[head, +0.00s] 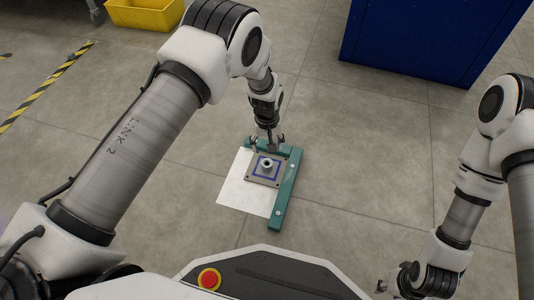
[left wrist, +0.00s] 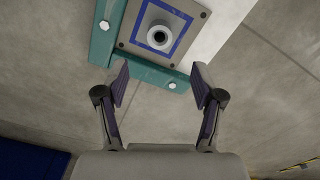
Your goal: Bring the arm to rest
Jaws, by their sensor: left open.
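My left gripper (head: 268,142) hangs at the far edge of a green L-shaped fixture (head: 283,203). In the left wrist view its two fingers (left wrist: 160,80) are spread, with nothing between them. A square grey plate (head: 256,177) with a blue square outline and a round hub (head: 267,163) lies in the corner of the fixture. The plate (left wrist: 190,29) and the fixture (left wrist: 103,38) also show ahead of the fingers in the left wrist view. My right gripper (head: 400,284) is low at the lower right, small and partly hidden by its arm.
A blue cabinet (head: 420,45) stands at the upper right and a yellow bin (head: 145,14) at the top left. Yellow-black tape (head: 45,85) marks the floor at the left. The floor right of the fixture is clear.

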